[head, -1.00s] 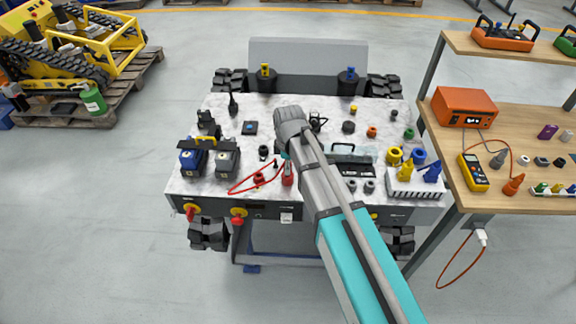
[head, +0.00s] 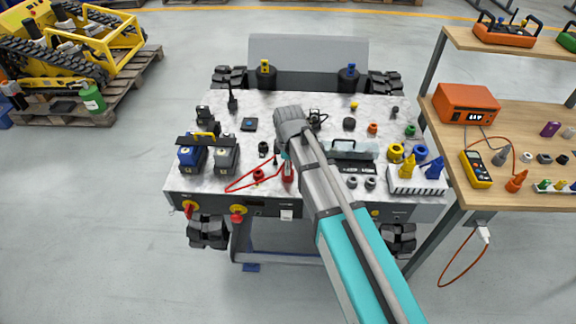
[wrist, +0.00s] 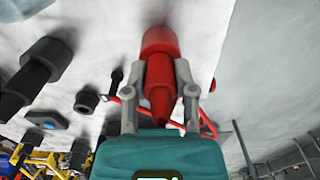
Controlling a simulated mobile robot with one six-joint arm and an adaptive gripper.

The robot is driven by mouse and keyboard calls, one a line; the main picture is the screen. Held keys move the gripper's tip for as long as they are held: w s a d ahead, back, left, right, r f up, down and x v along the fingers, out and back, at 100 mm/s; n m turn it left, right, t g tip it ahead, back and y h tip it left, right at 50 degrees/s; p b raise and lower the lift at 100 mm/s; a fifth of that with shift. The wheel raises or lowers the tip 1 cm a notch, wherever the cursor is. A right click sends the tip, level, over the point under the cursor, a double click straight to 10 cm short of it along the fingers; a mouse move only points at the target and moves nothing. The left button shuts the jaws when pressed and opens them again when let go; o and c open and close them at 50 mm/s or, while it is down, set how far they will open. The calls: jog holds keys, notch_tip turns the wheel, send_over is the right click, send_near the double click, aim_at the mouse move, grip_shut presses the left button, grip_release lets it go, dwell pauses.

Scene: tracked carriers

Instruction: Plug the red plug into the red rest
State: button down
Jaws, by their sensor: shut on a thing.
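My gripper (wrist: 160,95) is shut on the red plug (wrist: 160,48), with one finger on each side of its narrower part. In the head view the red plug (head: 288,173) shows beside my arm, near the front edge of the bench top. My fingers are mostly hidden there by the arm. A small red round piece (head: 258,175) stands just left of the plug; it may be the red rest, but it is too small to be sure. The plug and this piece are apart. A red cable (head: 240,186) loops around the piece toward the plug.
The carrier's pale top (head: 222,118) holds several small black fittings. Blue and grey battery-like blocks (head: 192,157) stand at the left. A white rack (head: 415,182) with yellow and blue plugs stands at the right. A wooden table (head: 500,188) adjoins the right side.

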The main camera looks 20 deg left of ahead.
jog(key=shift+c, duration=1.8)
grip_release()
jog(key=shift+r, duration=0.15)
notch_tip(320, 180, up, 10)
jog(key=p, duration=1)
jog(key=s+d+m, duration=0.2)
jog(key=d+m, duration=0.8)
jog(key=d, duration=0.8)
jog(key=s+d+m, duration=0.3)
jog(key=d+m, duration=0.7)
jog(key=d, duration=0.9)
jog(key=shift+s+m, duration=0.35)
jog(key=shift+m, duration=0.05)
